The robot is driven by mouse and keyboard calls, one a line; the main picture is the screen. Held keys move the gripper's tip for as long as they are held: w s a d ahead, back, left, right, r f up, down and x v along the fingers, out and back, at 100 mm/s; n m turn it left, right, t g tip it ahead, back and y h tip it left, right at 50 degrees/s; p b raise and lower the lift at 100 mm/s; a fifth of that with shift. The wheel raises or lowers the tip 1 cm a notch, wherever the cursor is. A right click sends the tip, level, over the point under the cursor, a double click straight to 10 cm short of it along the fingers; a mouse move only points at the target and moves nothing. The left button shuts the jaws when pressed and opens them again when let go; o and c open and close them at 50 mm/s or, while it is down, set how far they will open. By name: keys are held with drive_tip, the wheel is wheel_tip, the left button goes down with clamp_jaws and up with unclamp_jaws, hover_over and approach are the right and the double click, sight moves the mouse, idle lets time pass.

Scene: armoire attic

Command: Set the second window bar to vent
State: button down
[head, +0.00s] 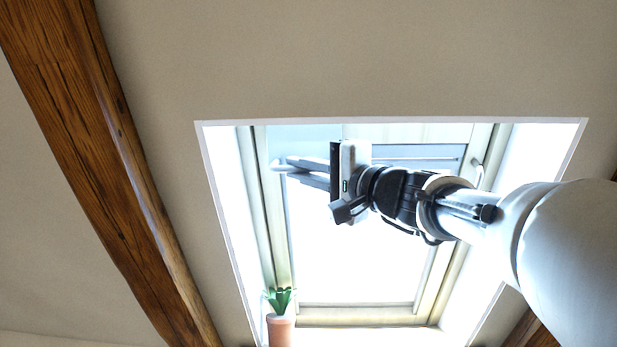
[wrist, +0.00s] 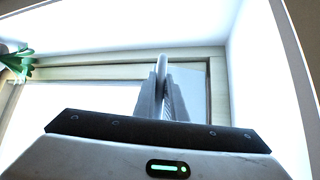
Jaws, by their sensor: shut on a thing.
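The roof window (head: 350,250) is set in a white-lined recess in the sloping ceiling. A pale window bar (head: 278,165) shows its rounded end at the window's upper left; it also shows in the wrist view (wrist: 162,70), between my fingers. My gripper (head: 303,174) reaches left across the upper window and is shut on the bar. It also shows in the wrist view (wrist: 160,98). My gripper's body hides the middle of the bar's line. I cannot tell the bar's setting or whether the sash stands slightly open.
A potted plant (head: 281,330) stands at the window's lower left; its green leaves show in the wrist view (wrist: 18,66). A thick wooden beam (head: 105,170) runs down the left. A pale curved piece (head: 478,174) sits at the window's upper right. The recess sides lie close around the arm.

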drive_tip(key=c, duration=1.8)
unclamp_jaws()
drive_tip(key=b+v, duration=0.4)
drive_tip(key=v, duration=1.3)
drive_tip(key=shift+s+d+b, duration=0.1)
drive_tip(key=shift+s+b, duration=0.1)
drive_tip(key=shift+b, duration=0.2)
